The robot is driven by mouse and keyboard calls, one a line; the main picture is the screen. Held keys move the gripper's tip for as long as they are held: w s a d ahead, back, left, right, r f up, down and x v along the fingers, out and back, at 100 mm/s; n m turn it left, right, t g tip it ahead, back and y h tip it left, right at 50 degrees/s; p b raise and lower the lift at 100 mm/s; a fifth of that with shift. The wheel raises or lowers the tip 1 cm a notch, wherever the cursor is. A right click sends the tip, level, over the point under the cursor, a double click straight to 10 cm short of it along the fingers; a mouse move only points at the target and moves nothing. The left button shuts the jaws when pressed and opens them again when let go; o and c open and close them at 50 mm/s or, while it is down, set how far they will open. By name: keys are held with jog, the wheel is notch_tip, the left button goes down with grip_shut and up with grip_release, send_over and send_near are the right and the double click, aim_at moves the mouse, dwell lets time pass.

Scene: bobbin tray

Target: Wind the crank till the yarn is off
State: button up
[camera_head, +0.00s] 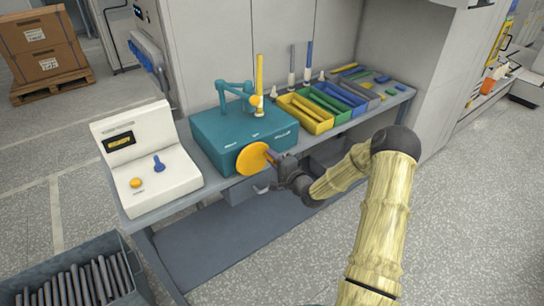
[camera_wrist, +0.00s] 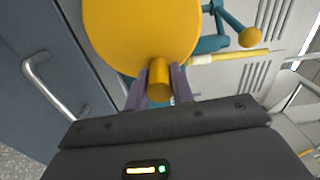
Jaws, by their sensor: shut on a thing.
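A teal winding machine (camera_head: 225,130) stands on the bench, with a yellow round crank disc (camera_head: 252,159) on its front. My gripper (camera_head: 275,162) is at the disc. In the wrist view my gripper (camera_wrist: 160,82) is shut on the yellow crank handle (camera_wrist: 159,76), which sticks out from the disc (camera_wrist: 140,30). A yellow bobbin (camera_head: 259,74) stands upright on top of the machine, beside a teal arm (camera_head: 234,90). The bobbin also shows sideways in the wrist view (camera_wrist: 232,57). I cannot tell how much yarn is on it.
A white control box (camera_head: 147,158) with a blue lever and a yellow button stands left on the bench. Yellow (camera_head: 305,113), green and blue trays stand to the right. A grey crate (camera_head: 75,277) of dark rods is at the lower left. Floor in front is clear.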

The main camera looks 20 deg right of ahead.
jog(key=shift+f+m, duration=0.3)
jog(key=shift+m, duration=0.1)
jog(key=o, duration=1)
jog(key=b+v, duration=0.1)
jog(key=v, duration=1.6)
jog(key=shift+s+r, duration=0.1)
jog(key=shift+s, duration=0.1)
